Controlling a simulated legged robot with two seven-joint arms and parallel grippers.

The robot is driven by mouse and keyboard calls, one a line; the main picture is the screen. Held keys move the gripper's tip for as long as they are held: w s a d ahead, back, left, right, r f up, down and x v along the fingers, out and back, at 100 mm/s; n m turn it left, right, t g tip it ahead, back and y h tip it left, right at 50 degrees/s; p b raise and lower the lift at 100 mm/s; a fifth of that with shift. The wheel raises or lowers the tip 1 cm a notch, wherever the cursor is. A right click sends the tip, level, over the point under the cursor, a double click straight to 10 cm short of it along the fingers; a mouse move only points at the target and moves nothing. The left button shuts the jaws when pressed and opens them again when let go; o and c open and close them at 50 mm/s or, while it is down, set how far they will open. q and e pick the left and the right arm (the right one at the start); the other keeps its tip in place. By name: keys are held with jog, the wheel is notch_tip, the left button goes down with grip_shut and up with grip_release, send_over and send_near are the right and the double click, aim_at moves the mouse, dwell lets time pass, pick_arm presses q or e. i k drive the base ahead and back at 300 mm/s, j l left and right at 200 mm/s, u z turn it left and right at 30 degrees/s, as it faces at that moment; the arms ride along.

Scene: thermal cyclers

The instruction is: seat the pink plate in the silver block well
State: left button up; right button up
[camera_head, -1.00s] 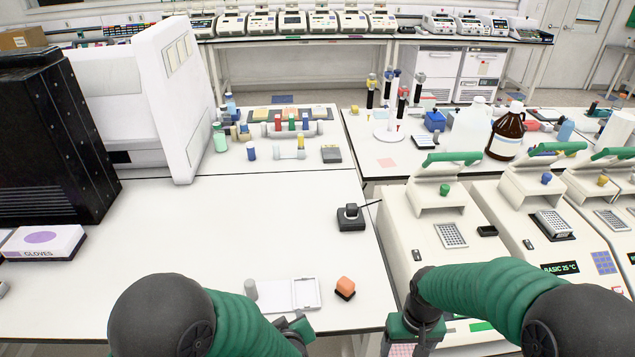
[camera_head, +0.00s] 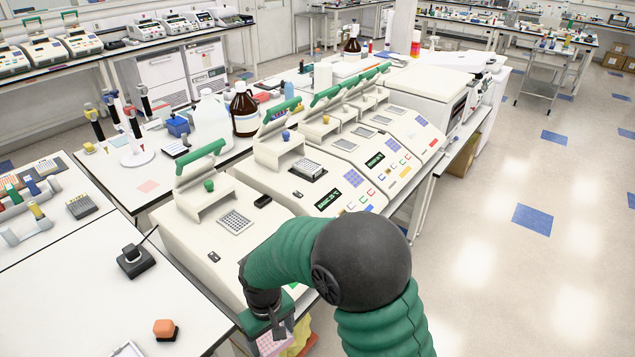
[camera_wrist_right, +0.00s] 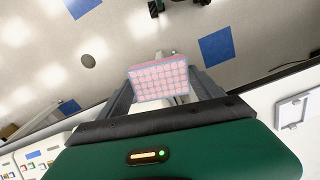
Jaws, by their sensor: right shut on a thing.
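My right gripper (camera_head: 277,335) is shut on the pink plate (camera_head: 273,345), which is partly cut off by the lower edge of the head view. In the right wrist view the pink plate (camera_wrist_right: 160,80) sits between the two fingers, its grid of wells facing the camera. The nearest thermal cycler (camera_head: 215,225) has its green-handled lid raised. Its silver block well (camera_head: 235,222) is bare, and my right gripper is in front of and below it, apart from it. My left gripper is not in view.
A second cycler (camera_head: 300,160) with a raised lid stands beside the nearest one, with a grey plate in its block. An orange block (camera_head: 164,328) and a black device (camera_head: 136,262) are on the left bench. Open floor lies to the right.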

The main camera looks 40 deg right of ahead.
aim_at(308, 165)
jog(key=z, duration=1.25)
